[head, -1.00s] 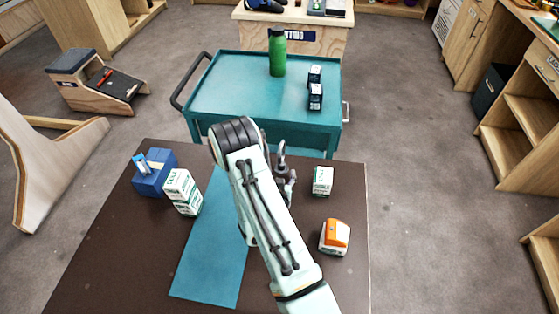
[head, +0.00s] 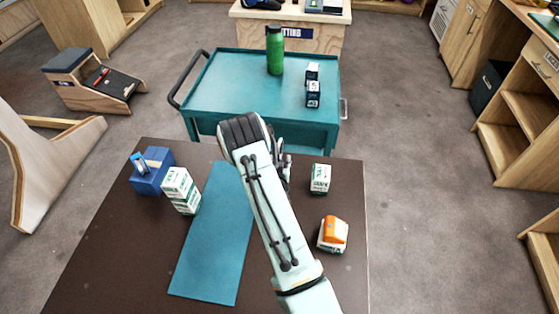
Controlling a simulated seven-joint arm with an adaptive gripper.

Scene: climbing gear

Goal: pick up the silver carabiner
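I cannot make out a silver carabiner in the head view. My gripper (head: 281,165) is a small dark grey shape at the far edge of the brown table (head: 120,255). It is mostly hidden behind my own pale arm, so its fingers and anything between them cannot be told. A blue box (head: 152,178) stands at the table's far left. A small blue and light-coloured item (head: 139,161) shows at its upper left; I cannot tell what it is.
A teal mat (head: 212,240) lies left of my arm. Stacked white-green boxes (head: 181,190) stand beside it. A white-green box (head: 320,178) and an orange-white item (head: 333,234) are on the right. Beyond is a teal cart (head: 225,90) with a green bottle (head: 275,52).

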